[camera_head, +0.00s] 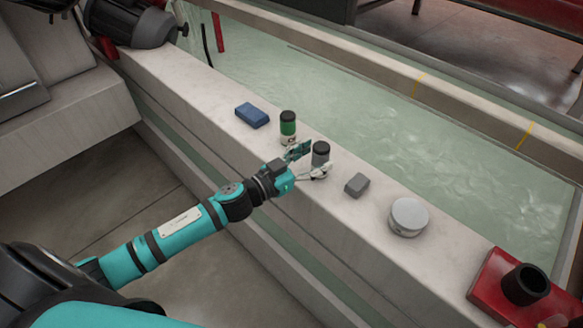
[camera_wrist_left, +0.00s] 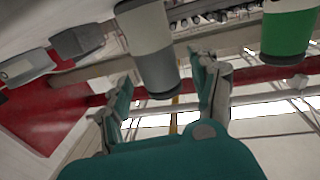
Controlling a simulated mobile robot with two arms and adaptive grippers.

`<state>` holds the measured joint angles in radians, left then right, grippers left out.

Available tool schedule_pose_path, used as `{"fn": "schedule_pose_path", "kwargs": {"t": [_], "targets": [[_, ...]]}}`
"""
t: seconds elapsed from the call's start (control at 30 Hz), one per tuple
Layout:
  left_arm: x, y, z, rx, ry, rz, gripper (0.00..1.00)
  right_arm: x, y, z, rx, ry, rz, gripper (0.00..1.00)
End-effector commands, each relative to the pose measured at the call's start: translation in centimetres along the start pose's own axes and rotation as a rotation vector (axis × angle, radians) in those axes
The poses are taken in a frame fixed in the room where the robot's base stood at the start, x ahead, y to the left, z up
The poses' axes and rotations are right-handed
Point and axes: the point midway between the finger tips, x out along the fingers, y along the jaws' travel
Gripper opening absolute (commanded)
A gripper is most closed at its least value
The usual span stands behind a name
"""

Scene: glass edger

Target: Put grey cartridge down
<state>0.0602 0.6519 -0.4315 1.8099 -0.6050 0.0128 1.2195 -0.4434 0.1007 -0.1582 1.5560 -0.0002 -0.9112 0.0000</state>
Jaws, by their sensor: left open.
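The grey cartridge (camera_head: 321,150), a small grey cylinder with a dark cap, stands upright on the pale stone ledge (camera_head: 225,128). My left gripper (camera_head: 311,161) is open at the cartridge, with one finger on either side of it in the head view. In the left wrist view the cartridge (camera_wrist_left: 152,50) shows in grey and white just beyond the gap between the open fingers (camera_wrist_left: 163,78). I cannot tell whether a finger touches it. My right gripper is not in view.
A green cylinder (camera_head: 288,124) stands close behind my left gripper, with a blue block (camera_head: 252,115) farther left. A grey block (camera_head: 357,184), a round pale tin (camera_head: 408,217) and a red holder (camera_head: 485,291) lie to the right. Water (camera_head: 400,130) lies behind the ledge.

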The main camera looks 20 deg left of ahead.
Motion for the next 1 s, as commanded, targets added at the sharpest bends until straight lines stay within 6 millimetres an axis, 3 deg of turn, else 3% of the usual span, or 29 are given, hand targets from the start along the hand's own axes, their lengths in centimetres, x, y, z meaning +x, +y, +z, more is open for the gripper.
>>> {"fn": "schedule_pose_path", "kwargs": {"t": [0.1, 0.3, 0.5, 0.7, 0.77, 0.87, 0.93, 1.0], "targets": [[-2.9, 0.0, 0.2, -0.001, -0.005, -0.001, 0.63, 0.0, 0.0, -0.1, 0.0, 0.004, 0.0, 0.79], [-6.7, 0.0, 0.1, 0.0, -0.003, 0.0, 0.63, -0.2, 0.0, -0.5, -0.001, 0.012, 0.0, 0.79], [-8.7, 0.0, 0.0, 0.0, -0.001, 0.0, 0.63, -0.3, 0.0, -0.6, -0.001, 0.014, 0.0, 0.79], [-9.2, -0.5, 0.7, -0.001, -0.013, -0.028, 0.63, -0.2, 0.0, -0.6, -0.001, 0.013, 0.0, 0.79], [-9.4, -1.4, 2.4, -0.007, -0.046, -0.089, 0.63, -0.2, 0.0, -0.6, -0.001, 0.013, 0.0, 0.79], [-10.7, -3.5, 8.4, -0.018, -0.184, -0.258, 0.63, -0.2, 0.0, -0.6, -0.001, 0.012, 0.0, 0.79], [-12.7, -4.2, 14.4, -0.033, -0.348, -0.38, 0.63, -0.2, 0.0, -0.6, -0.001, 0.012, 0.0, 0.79], [-15.5, -3.3, 20.7, -0.053, -0.547, -0.461, 0.63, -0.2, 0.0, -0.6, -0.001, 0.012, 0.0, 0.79]]}}
